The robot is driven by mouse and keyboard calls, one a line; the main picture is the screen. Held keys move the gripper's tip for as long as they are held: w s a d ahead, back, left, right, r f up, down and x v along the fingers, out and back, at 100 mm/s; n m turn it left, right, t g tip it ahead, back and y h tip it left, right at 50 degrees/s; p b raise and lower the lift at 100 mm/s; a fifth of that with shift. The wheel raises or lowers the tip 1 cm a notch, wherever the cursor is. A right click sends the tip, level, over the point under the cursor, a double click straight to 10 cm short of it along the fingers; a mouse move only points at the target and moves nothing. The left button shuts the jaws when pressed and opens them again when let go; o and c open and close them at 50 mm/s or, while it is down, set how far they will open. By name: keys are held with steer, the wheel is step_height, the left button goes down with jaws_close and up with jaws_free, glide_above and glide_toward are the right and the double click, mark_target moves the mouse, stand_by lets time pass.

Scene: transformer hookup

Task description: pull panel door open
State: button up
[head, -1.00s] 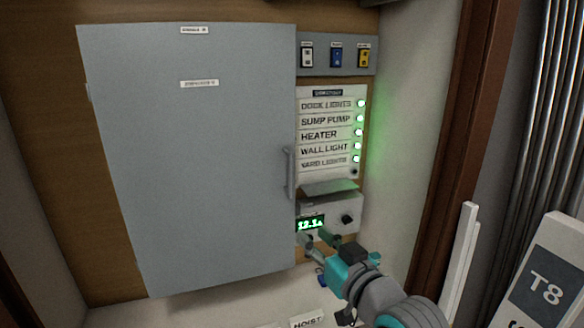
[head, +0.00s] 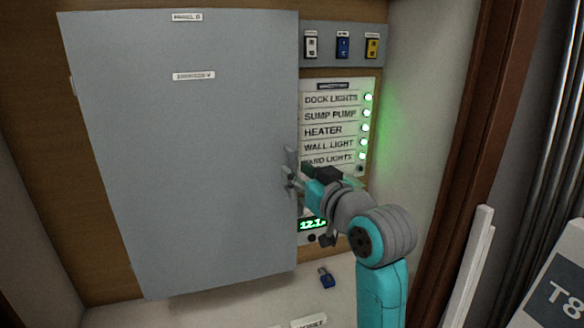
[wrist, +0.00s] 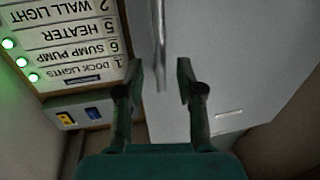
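The grey panel door (head: 190,150) fills the left of the head view and looks shut. Its vertical bar handle (head: 291,158) is at the right edge. My gripper (head: 290,180) is at the handle's lower part and partly covers it. In the wrist view, the two dark fingers of my gripper (wrist: 159,72) are spread apart. The handle (wrist: 159,40) runs between the fingertips, with a visible gap on both sides. The door (wrist: 240,60) lies behind it. I cannot tell the exact depth of the fingers around the bar.
A labelled board (head: 335,115) with green lights is right of the door, close to my arm. A switch strip (head: 342,46) is above it. A lit display (head: 312,224) is partly hidden by my arm. A blue padlock (head: 327,279) lies below. A brown frame post (head: 465,150) stands at right.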

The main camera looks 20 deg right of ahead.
mark_target(293, 169)
steer(key=shift+w+a, duration=0.15)
steer(key=shift+w, duration=0.6)
steer(key=shift+w+a, duration=0.15)
steer(key=shift+w, duration=0.6)
jaws_close()
